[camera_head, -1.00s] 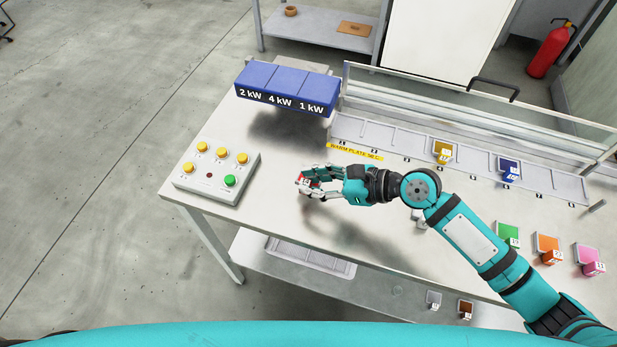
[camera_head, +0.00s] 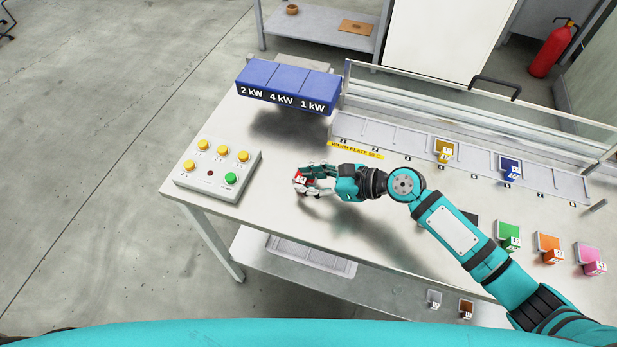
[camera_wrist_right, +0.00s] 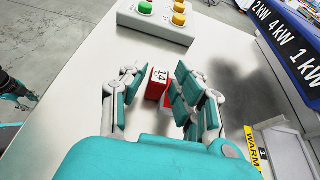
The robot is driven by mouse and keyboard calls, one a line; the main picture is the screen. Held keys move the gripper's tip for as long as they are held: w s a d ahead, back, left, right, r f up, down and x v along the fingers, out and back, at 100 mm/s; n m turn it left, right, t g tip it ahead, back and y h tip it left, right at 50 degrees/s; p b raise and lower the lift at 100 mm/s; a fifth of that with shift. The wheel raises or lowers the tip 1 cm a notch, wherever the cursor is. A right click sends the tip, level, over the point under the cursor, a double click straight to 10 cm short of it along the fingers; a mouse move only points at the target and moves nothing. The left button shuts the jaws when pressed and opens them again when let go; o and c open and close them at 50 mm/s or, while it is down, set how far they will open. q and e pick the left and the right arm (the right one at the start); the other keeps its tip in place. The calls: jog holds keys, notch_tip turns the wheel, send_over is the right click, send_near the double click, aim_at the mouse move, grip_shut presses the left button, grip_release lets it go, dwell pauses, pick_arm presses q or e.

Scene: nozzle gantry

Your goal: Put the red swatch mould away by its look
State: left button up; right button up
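The red swatch mould (camera_head: 300,175) is at the left front of the table, partly hidden by my right gripper (camera_head: 312,182). In the right wrist view its red upright block (camera_wrist_right: 158,84) carries a white label reading 14, with a bit of red plate beside its foot. My right gripper's fingers (camera_wrist_right: 162,92) stand on both sides of the block. A narrow gap shows on the left side; on the right I cannot tell whether the finger touches. The fingers look open.
A button box (camera_head: 216,172) stands left of the gripper, and blue blocks marked 2, 4 and 1 kW (camera_head: 288,88) behind. The warm plate rack (camera_head: 400,146) holds yellow (camera_head: 444,148) and blue (camera_head: 510,166) moulds. Green (camera_head: 508,232), orange (camera_head: 547,244) and pink (camera_head: 589,257) moulds stand right.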

jog(key=shift+o, duration=1)
jog(key=shift+d+r, duration=0.1)
jog(key=b+v, duration=0.1)
jog(key=v, duration=0.9)
jog(key=shift+s+d+r, duration=0.1)
jog(key=shift+d, duration=0.2)
jog(key=shift+s+d+r, duration=0.15)
jog(key=shift+d+r, duration=0.2)
jog(key=shift+d, duration=0.15)
